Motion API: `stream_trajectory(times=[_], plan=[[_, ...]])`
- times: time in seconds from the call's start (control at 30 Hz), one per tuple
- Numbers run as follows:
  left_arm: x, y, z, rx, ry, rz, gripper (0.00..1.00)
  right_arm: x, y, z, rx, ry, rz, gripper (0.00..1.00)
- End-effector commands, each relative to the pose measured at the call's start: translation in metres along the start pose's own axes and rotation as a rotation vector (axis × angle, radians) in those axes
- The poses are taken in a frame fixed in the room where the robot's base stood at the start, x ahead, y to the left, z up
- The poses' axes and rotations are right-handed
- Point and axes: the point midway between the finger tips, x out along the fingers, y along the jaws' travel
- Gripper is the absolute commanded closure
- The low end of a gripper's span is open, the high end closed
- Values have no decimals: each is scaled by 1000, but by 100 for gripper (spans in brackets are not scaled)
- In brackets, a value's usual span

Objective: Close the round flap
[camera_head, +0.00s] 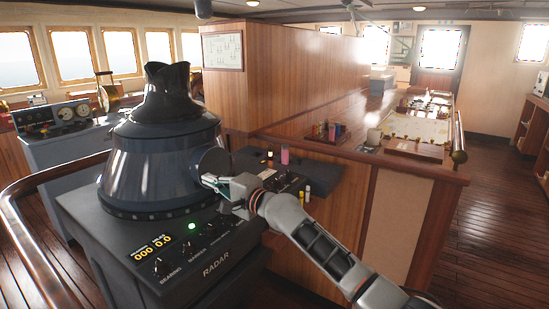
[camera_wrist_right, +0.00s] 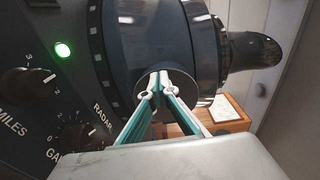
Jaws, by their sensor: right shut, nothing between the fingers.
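The dark blue radar housing (camera_head: 150,160) is cone-shaped, with a black viewing hood (camera_head: 166,90) on top. The round flap (camera_head: 212,160) is a dark disc on the housing's right side. In the right wrist view the flap (camera_wrist_right: 150,88) is behind my fingertips. My right gripper (camera_head: 208,180) is shut and empty, with its tips at the flap's lower part. In the right wrist view the gripper (camera_wrist_right: 160,76) hides part of the disc. I cannot tell if the tips touch it, or how far the flap stands from the housing. My left gripper is not in view.
The radar console (camera_head: 190,252) has knobs and a lit green lamp below the housing. A dark shelf with small bottles (camera_head: 285,156) is close behind my right wrist. A wooden rail (camera_head: 30,182) curves around the left. The floor at right (camera_head: 495,200) is clear.

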Motion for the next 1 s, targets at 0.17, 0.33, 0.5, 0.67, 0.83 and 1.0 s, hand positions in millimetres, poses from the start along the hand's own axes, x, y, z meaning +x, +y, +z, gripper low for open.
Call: stream_trajectory(times=[0.17, 0.33, 0.5, 0.67, 0.83, 1.0], plan=[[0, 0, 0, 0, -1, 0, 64, 2, -7, 6, 0, -7, -10, 100], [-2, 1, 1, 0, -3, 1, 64, 1, -8, 6, -2, -8, -11, 100], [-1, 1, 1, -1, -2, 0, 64, -12, -7, 5, -2, -9, -11, 100], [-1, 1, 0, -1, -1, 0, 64, -34, -4, 3, -1, -5, -8, 100], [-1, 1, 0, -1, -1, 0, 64, -61, -2, 1, 0, -2, -6, 100], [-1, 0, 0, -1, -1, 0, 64, -89, -1, 0, 1, -1, -4, 100]])
